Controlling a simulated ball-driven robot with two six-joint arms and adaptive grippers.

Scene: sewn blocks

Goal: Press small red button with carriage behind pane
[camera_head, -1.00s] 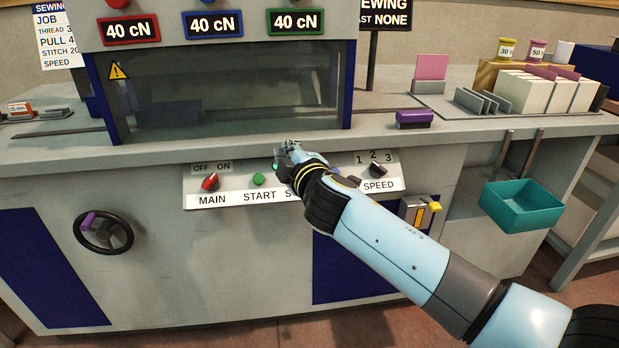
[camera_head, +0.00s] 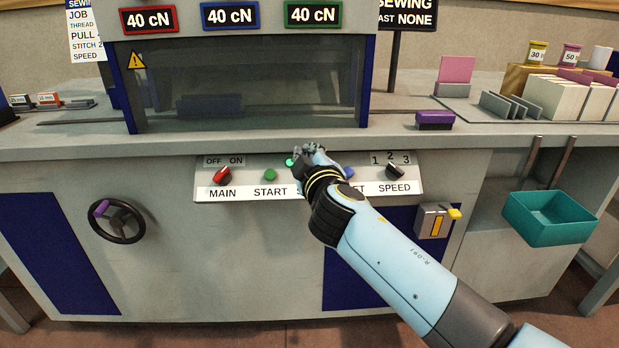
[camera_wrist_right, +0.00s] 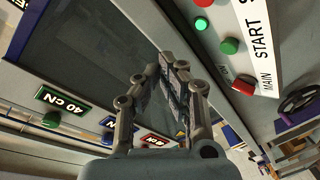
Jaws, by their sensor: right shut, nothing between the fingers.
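A small red button (camera_wrist_right: 203,3) shows at the top edge of the right wrist view, beside a green lamp (camera_wrist_right: 200,23) and the green START button (camera_wrist_right: 228,46). In the head view my right gripper covers the red button's place on the sloped panel (camera_head: 208,189). My right gripper (camera_head: 312,153) is shut and empty, in front of the panel just right of the lamp; contact cannot be told. Its closed fingers also show in the right wrist view (camera_wrist_right: 172,68). The clear pane (camera_head: 290,95) stands above, with a dark block, perhaps the carriage (camera_head: 210,105), behind its left part. My left gripper is out of view.
The red MAIN knob (camera_head: 222,176) and black SPEED knob (camera_head: 395,171) flank the panel's buttons. A handwheel (camera_head: 117,220) sticks out at lower left. A yellow-handled lever (camera_head: 452,214) and teal bin (camera_head: 547,218) are at right. A purple block (camera_head: 435,119) lies on the worktop.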

